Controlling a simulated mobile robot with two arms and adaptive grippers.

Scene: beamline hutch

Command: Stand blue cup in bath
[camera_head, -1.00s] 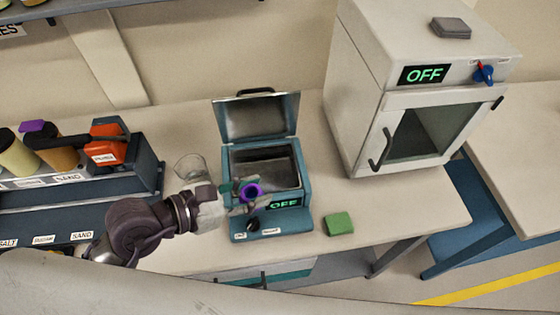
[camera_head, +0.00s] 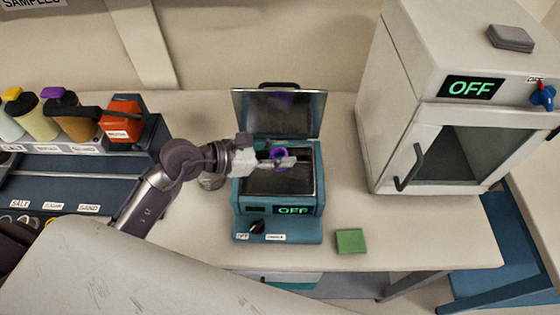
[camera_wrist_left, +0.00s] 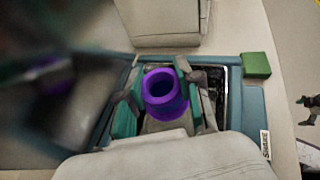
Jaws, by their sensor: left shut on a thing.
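The blue cup (camera_head: 279,154), violet-blue in these pictures, is held by my left gripper (camera_head: 284,160). In the left wrist view the cup (camera_wrist_left: 162,90) sits upright between the two fingers, and I look into its open mouth. The bath (camera_head: 278,238) is a teal box with its lid (camera_head: 279,114) raised at the back and its display reading OFF. The gripper and cup are over the bath's opening. I cannot tell how high the cup is above the bath floor. My right gripper is not in view.
A green block (camera_head: 351,241) lies to the right of the bath. A clear glass vessel (camera_head: 211,181) stands left of it, partly behind my left arm. A white oven (camera_head: 440,110) reading OFF is on the right. A rack of jars (camera_head: 60,148) is on the left.

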